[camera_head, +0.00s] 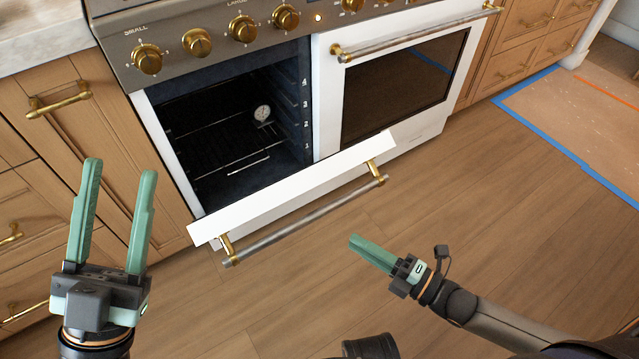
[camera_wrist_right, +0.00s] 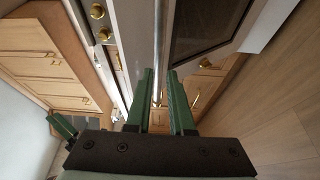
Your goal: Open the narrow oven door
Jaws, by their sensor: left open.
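The narrow oven door (camera_head: 300,184) is on the left of the range in the head view. It is tilted far down, and the dark oven cavity (camera_head: 215,125) shows behind it. Its handle (camera_head: 312,219) is a metal bar on gold brackets along the door's upper edge. My left gripper (camera_head: 121,172) is open and empty, left of the door. My right gripper (camera_head: 354,242) is just below and right of the handle, apart from it. In the right wrist view its fingers (camera_wrist_right: 162,72) stand apart with nothing held; a metal bar (camera_wrist_right: 159,40) shows beyond them.
The wider oven door (camera_head: 400,85) is shut on the right, with its own handle (camera_head: 420,33). Gold knobs (camera_head: 197,42) line the panel above. Wooden drawers (camera_head: 45,215) stand at the left. The wooden floor (camera_head: 480,190) in front is clear; blue tape (camera_head: 560,145) borders a covering at the right.

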